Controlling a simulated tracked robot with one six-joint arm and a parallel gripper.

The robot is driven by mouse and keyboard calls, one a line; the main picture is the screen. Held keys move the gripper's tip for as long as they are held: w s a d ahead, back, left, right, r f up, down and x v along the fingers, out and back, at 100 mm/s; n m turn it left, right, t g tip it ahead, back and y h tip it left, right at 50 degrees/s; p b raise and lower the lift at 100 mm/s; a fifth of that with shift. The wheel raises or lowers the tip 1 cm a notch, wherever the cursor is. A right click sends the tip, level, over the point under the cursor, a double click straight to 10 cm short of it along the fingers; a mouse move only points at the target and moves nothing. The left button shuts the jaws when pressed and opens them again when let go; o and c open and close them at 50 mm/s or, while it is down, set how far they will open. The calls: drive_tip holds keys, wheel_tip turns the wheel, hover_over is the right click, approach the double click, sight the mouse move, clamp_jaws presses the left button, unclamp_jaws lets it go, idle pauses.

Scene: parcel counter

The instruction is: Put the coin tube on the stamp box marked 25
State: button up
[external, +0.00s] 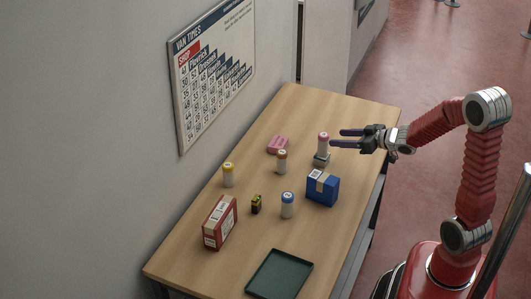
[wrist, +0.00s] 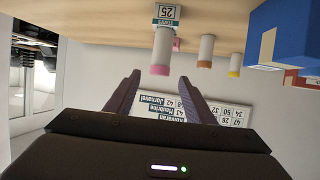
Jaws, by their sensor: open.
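A white coin tube with a pink cap (external: 323,144) stands upright on a small grey stamp box (external: 321,160) near the table's right edge. In the wrist view, which is upside down, the box (wrist: 167,13) shows the number 25, and the tube (wrist: 162,48) stands on it. My gripper (external: 336,138) is open beside the tube's upper part, with its fingers pointing left toward it. In the wrist view, the cap lies just beyond the fingertips (wrist: 160,78), and nothing is held. Whether a finger touches the tube is unclear.
Similar tubes have brown (external: 282,162), yellow (external: 228,176) and blue (external: 287,206) caps. A blue parcel (external: 322,189), red box (external: 219,222), small dark box (external: 256,204), pink block (external: 278,144) and green tray (external: 279,275) also lie on the table (external: 190,257). A wall stands left.

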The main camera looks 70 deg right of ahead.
drive_tip(key=s+a+r+g+h, duration=0.1)
drive_tip(key=s+a+r+g, duration=0.15)
drive_tip(key=a, duration=0.35)
drive_tip(key=s+a+r+g, duration=0.1)
drive_tip(key=s+a+r, duration=0.2)
drive_tip(key=a, duration=0.2)
drive_tip(key=s+a+n+g+y, duration=0.2)
drive_tip(key=s+a+g+y, duration=0.2)
drive_tip(key=s+a, duration=1)
drive_tip(key=a, duration=0.3)
drive_tip(key=shift+s+a+n, duration=0.2)
drive_tip(key=shift+s+n, duration=0.1)
drive_tip(key=shift+s, duration=0.1)
